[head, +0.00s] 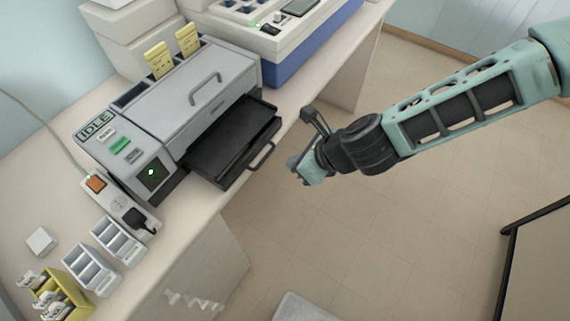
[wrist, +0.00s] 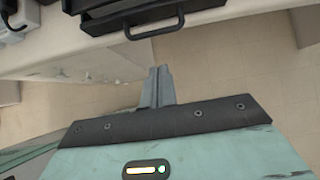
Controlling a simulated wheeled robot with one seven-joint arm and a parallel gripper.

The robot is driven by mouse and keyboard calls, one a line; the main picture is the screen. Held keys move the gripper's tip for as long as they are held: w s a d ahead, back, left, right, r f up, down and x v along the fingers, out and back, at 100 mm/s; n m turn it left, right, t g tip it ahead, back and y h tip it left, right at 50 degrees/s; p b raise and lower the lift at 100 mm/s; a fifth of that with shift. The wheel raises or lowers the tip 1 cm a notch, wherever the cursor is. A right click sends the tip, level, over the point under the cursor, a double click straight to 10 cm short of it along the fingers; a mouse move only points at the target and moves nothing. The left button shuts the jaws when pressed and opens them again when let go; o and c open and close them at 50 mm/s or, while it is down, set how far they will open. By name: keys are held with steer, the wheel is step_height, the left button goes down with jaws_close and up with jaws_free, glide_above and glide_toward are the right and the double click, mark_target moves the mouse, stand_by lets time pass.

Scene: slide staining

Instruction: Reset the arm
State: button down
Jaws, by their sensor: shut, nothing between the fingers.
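My arm reaches in from the upper right of the head view, and my gripper (head: 294,164) hangs over the floor, just off the bench's front edge. In the wrist view my gripper's fingers (wrist: 158,82) are together, with nothing between them. The fingers are apart from the black drawer (head: 232,143) of the grey staining machine (head: 190,88). That drawer is pulled out, and its handle shows in the wrist view (wrist: 155,30). The machine's display reads IDLE and a green light glows on its front.
The pale bench (head: 200,205) carries a blue-and-white device (head: 290,50), a power strip (head: 122,200) with a black plug, grey racks (head: 92,270) and a yellow slide holder (head: 66,290). A dark-framed panel (head: 540,260) stands at right. The floor (head: 400,220) between is open.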

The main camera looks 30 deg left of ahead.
steer(key=b+v, duration=0.1)
steer(key=v, duration=0.5)
steer(key=shift+d+r, duration=0.25)
steer(key=shift+r, duration=0.05)
steer(key=shift+s, duration=0.1)
